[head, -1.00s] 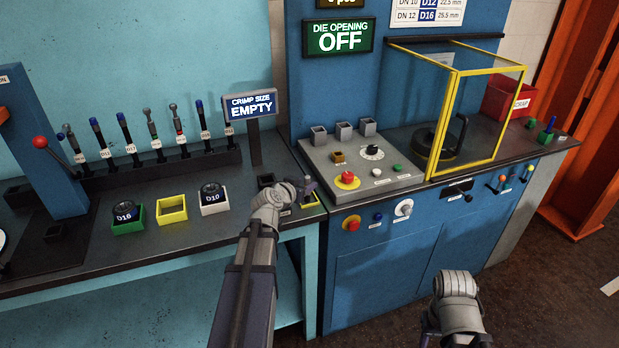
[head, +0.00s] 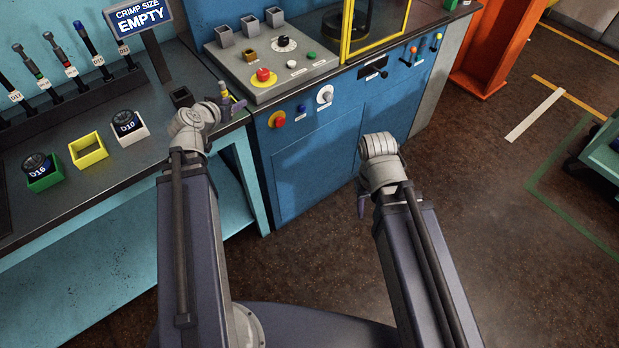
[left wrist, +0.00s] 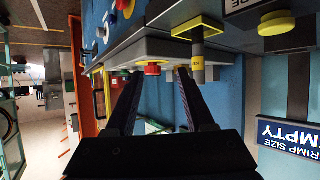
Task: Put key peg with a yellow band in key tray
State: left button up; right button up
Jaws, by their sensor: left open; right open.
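The key peg (left wrist: 198,68), grey with a yellow band, shows in the left wrist view, which is upside down. It appears to stand upright in a small yellow-rimmed tray (left wrist: 196,27), which looks like the key tray. In the head view the peg (head: 225,91) is at the bench's right end, partly hidden by my left gripper (head: 224,106). My left gripper (left wrist: 157,74) is open, and the peg shows just beside one fingertip, outside the gap. I cannot tell whether they touch. My right gripper (head: 361,203) is open and empty over the floor.
A control panel (head: 270,60) with a red button stands just right of the left gripper. A crimp-size sign (head: 138,17) rises behind. Open floor (head: 470,200) lies right.

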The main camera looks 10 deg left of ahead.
pick_arm(q)
jog(key=s+d+f+m+g+h, duration=0.1)
jog(key=d+f+g, duration=0.15)
jog(key=d, duration=0.45)
jog(key=s+d+f+m+g+h, duration=0.1)
jog(key=d+f+h, duration=0.15)
jog(key=d, duration=0.45)
jog(key=s+d+f+g+y, duration=0.2)
jog(key=s+d+f+g, duration=0.1)
jog(key=s+d, duration=0.4)
jog(key=s+d+f+m+g+y, duration=0.1)
jog(key=s+d+f+g+y, duration=0.2)
jog(key=s+d+g, duration=0.3)
jog(key=s+d, duration=0.2)
jog(key=s, duration=0.1)
jog(key=shift+s+d+f+m, duration=0.15)
jog(key=shift+s+f+m, duration=0.05)
jog(key=shift+f+m, duration=0.1)
